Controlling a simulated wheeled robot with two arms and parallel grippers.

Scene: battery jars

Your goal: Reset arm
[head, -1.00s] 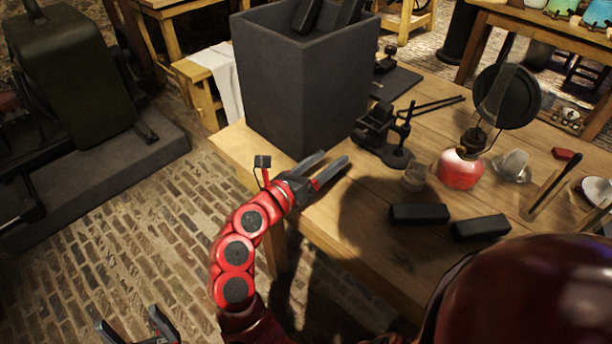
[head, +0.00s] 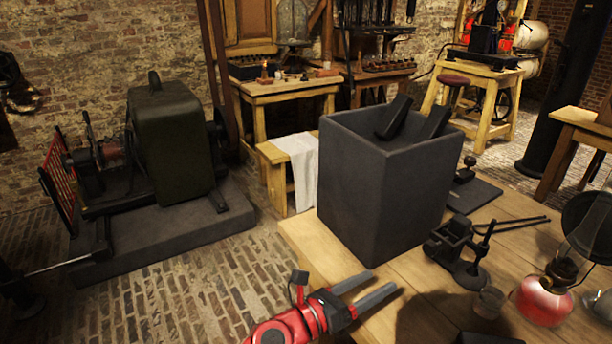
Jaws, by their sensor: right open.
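My right gripper (head: 381,284) shows at the bottom middle of the head view, on a red arm. Its two grey fingers are apart with nothing between them. It is over the table's (head: 300,241) near left corner, in front of the dark grey square jar (head: 365,195), and looks apart from it. The jar stands upright on the table. Two dark blocks (head: 395,117) (head: 436,122) lean inside it, sticking up above the rim. My left gripper is out of view.
Right of the jar stand a black metal stand (head: 462,248), a small glass (head: 488,303) and a red lamp (head: 542,302). A dark machine (head: 170,140) stands on a plinth at left. Brick floor (head: 190,285) is clear between.

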